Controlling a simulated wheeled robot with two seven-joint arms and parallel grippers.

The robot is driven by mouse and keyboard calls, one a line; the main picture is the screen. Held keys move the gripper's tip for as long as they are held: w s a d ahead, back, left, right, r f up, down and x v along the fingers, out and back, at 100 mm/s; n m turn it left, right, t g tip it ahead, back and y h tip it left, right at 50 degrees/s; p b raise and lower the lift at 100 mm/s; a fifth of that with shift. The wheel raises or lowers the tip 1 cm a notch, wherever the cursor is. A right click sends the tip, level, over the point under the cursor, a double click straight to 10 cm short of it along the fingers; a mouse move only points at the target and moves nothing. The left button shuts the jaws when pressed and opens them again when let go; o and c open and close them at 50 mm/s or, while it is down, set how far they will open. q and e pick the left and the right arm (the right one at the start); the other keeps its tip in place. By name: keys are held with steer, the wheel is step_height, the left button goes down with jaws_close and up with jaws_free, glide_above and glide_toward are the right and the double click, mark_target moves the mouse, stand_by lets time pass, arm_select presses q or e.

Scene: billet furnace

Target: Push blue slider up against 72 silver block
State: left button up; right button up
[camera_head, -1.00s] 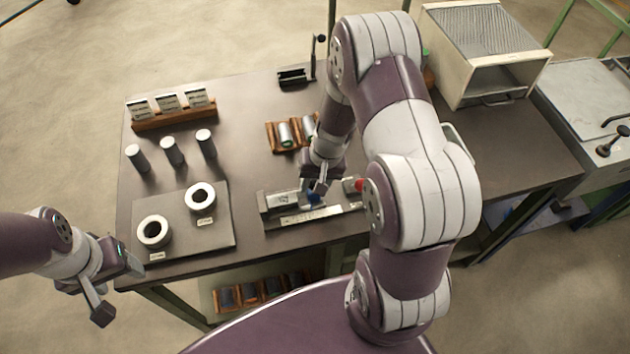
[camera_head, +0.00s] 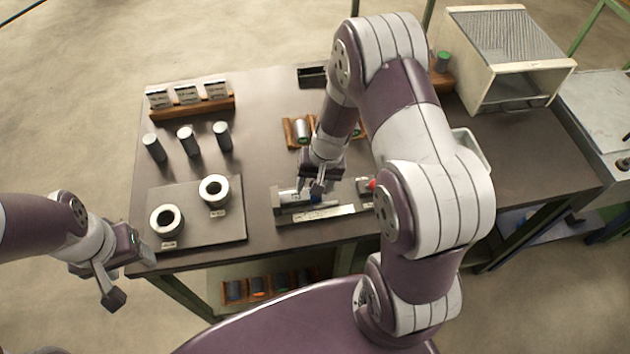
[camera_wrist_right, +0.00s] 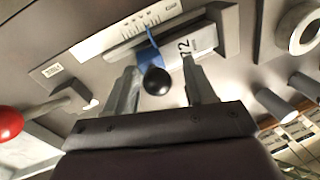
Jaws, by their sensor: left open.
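The silver block marked 72 (camera_wrist_right: 200,40) lies in a grey channel fixture (camera_wrist_right: 118,55); it also shows in the head view (camera_head: 287,197). The blue slider (camera_wrist_right: 148,54) stands at the block's end, touching it or very close; I cannot tell which. It is partly hidden under my right gripper in the head view (camera_head: 322,199). A black ball knob (camera_wrist_right: 157,81) sits at the slider. My right gripper (camera_wrist_right: 163,82) is over the fixture, its fingers apart on either side of the knob. My left gripper (camera_head: 118,285) is open and empty, off the table's front left corner.
A red knob (camera_wrist_right: 10,122) stands beside the fixture. A scale plate (camera_head: 317,214) runs along its front. A plate with two rings (camera_head: 197,235), several cylinders (camera_head: 188,141) and a block rack (camera_head: 188,107) are at the left. A white box (camera_head: 505,60) stands at the back right.

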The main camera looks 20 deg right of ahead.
steer(key=shift+d, duration=0.1)
step_height(320, 180, up, 12)
steer(key=s+d, duration=0.1)
steer(key=d, duration=0.1)
steer(key=shift+r, duration=0.2)
steer(key=shift+s+d, duration=0.1)
